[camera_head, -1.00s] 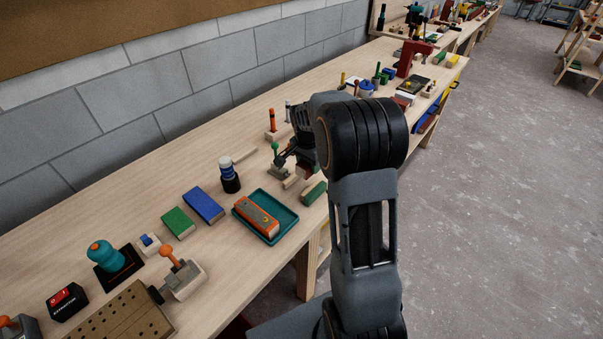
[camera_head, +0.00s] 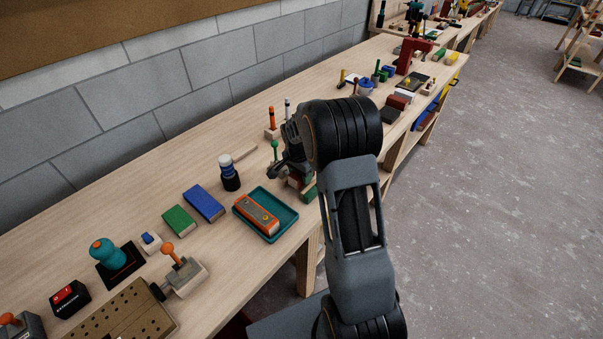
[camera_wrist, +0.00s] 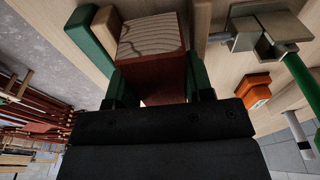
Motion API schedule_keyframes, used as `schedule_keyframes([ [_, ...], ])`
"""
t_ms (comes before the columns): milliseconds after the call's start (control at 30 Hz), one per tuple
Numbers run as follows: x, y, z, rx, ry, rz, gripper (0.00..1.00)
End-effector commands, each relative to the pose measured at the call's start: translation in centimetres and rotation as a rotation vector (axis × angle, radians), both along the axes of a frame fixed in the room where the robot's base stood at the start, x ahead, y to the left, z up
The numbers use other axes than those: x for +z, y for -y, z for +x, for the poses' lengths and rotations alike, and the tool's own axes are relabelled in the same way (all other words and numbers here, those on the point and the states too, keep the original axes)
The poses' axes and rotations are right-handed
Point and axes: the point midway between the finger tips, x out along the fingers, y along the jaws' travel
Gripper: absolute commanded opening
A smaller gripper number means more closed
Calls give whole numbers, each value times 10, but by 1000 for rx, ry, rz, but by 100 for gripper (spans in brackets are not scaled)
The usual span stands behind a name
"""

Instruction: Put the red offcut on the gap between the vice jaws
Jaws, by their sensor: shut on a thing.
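The red offcut shows in the wrist view (camera_wrist: 152,72) with a bare wood-grain end. It sits between the two green-tinted fingers of my gripper (camera_wrist: 158,80), which is shut on it. In the head view my gripper (camera_head: 293,170) is low over the bench's front half, beyond the teal tray, and the red offcut (camera_head: 300,182) shows small under it. A green block (camera_wrist: 90,42) and a pale wood block (camera_wrist: 106,24) stand beside the offcut in the wrist view.
A grey metal fixture (camera_wrist: 262,30) with a green handle is close to my gripper. The teal tray (camera_head: 285,226) holds an orange tool. A dark bottle (camera_head: 229,174), a blue block (camera_head: 204,204) and a green block (camera_head: 179,219) stand to the left. Bare bench lies along the wall.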

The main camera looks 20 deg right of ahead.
Motion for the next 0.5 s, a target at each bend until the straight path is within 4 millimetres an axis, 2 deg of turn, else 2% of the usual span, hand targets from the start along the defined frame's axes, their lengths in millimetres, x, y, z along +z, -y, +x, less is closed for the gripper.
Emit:
schedule_keyframes([
  [500, -11, 0, 0, 0, 1, 0, 19],
])
